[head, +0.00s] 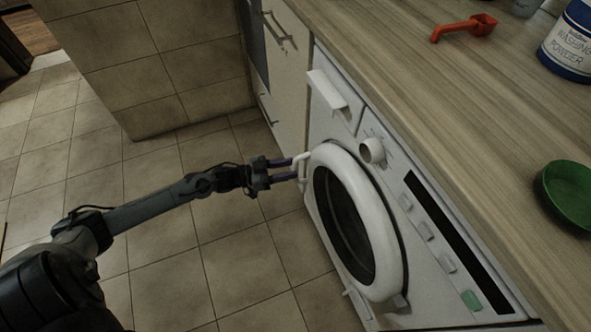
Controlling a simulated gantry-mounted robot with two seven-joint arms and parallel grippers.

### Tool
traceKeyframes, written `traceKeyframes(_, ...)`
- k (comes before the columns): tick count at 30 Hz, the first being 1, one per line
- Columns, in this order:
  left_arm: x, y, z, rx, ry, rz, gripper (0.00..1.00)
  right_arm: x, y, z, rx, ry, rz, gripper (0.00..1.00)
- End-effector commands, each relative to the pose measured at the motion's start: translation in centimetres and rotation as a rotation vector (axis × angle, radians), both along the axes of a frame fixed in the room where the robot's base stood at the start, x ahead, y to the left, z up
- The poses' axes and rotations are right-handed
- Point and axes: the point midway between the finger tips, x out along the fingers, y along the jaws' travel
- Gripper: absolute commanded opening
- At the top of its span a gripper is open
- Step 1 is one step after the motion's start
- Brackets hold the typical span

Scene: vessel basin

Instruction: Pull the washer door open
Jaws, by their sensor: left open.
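The white washer (318,121) stands under the wooden worktop, with its front facing left in the head view. Its round door (382,225) has a thick white rim and dark glass, and looks shut. A white handle (301,168) sticks out at the door's far left edge. My left gripper (292,170) is open, with its two dark purplish fingers reaching to the handle. The fingertips are at the handle; whether they touch it I cannot tell. My right gripper is not in view.
On the worktop (440,110) are a red scoop (464,28), a washing powder tub (572,42) and a green bowl (570,192). White cabinets (284,75) with bar handles stand beyond the washer. The tiled floor (170,240) before the washer is clear.

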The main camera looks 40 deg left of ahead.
Motion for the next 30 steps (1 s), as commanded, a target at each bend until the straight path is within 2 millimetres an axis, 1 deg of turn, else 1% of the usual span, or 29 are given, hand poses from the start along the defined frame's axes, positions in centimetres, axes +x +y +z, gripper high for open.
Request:
traceKeyframes(1,0.6,-0.5,-0.2,-0.001,-0.003,-0.001,0.41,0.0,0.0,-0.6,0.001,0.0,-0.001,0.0)
traceKeyframes(7,2.0,-1.5,-0.1,-0.001,-0.001,-0.001,0.41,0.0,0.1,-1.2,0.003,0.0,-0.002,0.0)
traceKeyframes(12,2.3,-1.8,0.0,0.001,0.001,0.0,0.41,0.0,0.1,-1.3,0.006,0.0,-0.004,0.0)
traceKeyframes(19,2.3,-1.8,0.0,0.001,0.001,0.0,0.41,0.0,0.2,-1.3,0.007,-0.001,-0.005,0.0)
traceKeyframes(27,2.3,-1.8,0.0,0.0,0.0,0.0,0.0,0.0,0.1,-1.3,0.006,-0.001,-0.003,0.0)
traceKeyframes(30,2.3,-1.8,0.0,0.0,0.0,0.0,0.0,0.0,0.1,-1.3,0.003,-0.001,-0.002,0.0)
